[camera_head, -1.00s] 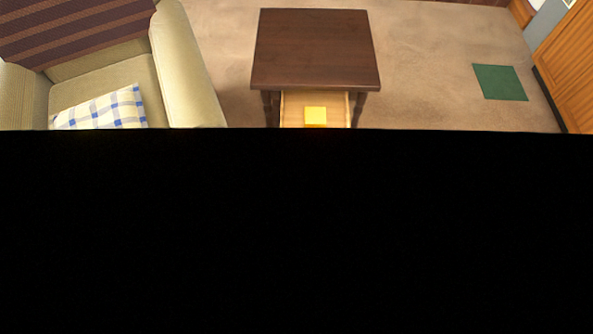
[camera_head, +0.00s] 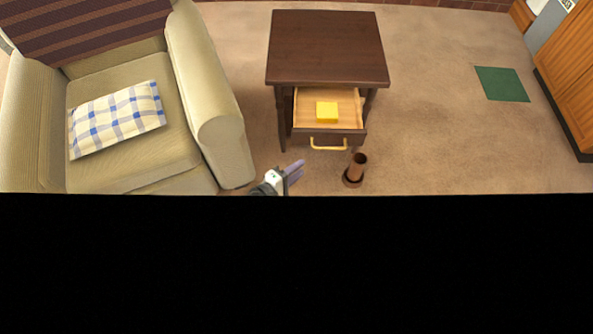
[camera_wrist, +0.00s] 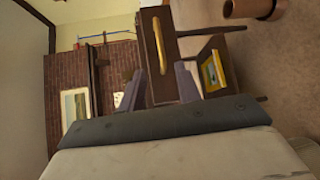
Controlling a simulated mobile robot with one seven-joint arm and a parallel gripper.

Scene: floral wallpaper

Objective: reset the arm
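My gripper (camera_head: 293,172) shows in the head view at the edge of the black area, low in front of the side table and to the right of the armchair. In the wrist view its two grey fingers (camera_wrist: 162,86) stand apart, with nothing held between them. The brown drawer front with its yellow handle (camera_wrist: 160,45) is beyond the fingers there. The rest of my arm is mostly hidden in the head view.
A dark wooden table (camera_head: 327,48) has its drawer (camera_head: 307,104) pulled out, with a yellow block (camera_head: 327,112) inside. A brown pot (camera_head: 357,168) stands right of my gripper. The armchair (camera_head: 222,140) is left. Carpet at right is clear, besides a green mat (camera_head: 502,84).

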